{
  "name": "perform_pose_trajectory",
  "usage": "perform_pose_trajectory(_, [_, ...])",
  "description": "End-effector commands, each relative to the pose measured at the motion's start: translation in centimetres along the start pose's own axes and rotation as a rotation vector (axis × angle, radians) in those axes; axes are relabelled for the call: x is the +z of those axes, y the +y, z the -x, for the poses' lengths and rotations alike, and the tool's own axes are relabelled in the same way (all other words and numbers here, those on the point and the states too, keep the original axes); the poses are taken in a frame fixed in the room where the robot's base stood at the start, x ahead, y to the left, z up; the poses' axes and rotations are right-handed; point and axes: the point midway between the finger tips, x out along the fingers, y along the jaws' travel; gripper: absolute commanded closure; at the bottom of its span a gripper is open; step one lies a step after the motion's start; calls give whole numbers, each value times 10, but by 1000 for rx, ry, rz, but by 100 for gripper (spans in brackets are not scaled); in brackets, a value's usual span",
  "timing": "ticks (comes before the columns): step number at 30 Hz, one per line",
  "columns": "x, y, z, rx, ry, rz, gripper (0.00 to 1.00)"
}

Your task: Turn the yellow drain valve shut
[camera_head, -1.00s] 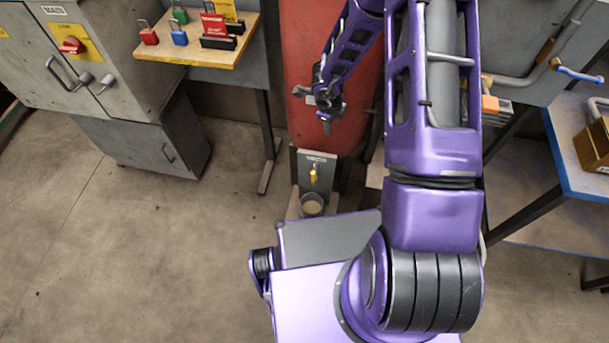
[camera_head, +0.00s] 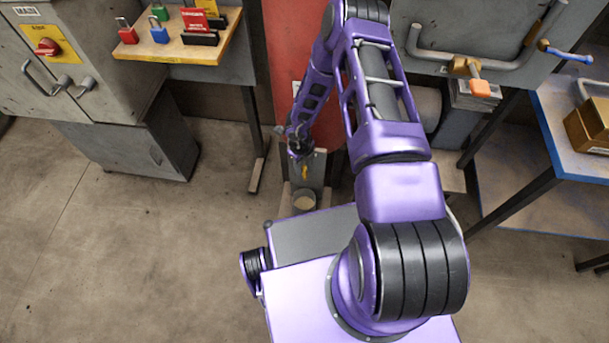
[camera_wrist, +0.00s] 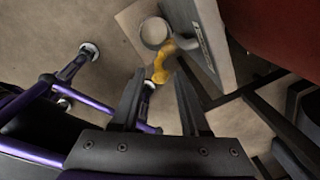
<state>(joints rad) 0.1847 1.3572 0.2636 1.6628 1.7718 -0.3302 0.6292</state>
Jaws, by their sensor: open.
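The yellow drain valve (camera_head: 304,173) sits on a grey upright plate (camera_head: 318,180) at the foot of the red tank. In the wrist view the yellow valve handle (camera_wrist: 162,66) shows ahead of the fingers, a little left of their middle line, with the plate (camera_wrist: 207,40) to its right. My gripper (camera_wrist: 160,82) is open and empty, its two dark fingers pointing toward the valve. In the head view my gripper (camera_head: 299,154) is just above and beside the valve and partly covers the plate. I cannot tell whether it touches the valve.
A round cup (camera_head: 304,200) stands below the valve. The red tank (camera_head: 287,60) rises behind. A board with padlocks (camera_head: 190,40) is at upper left, beside a grey cabinet (camera_head: 100,50). A blue-edged table (camera_head: 545,130) is at right. The floor at left is clear.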

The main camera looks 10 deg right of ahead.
Motion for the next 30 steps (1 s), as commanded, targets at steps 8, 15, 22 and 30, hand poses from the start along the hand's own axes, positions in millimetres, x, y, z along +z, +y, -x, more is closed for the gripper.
perform_pose_trajectory(8, [0, 0, -53, 0, 1, 1, 55])
perform_pose_trajectory(15, [0, 0, -68, -1, 0, 1, 55])
perform_pose_trajectory(22, [0, 0, -68, -1, 0, 2, 55])
perform_pose_trajectory(30, [0, 0, -68, 0, 0, 2, 98])
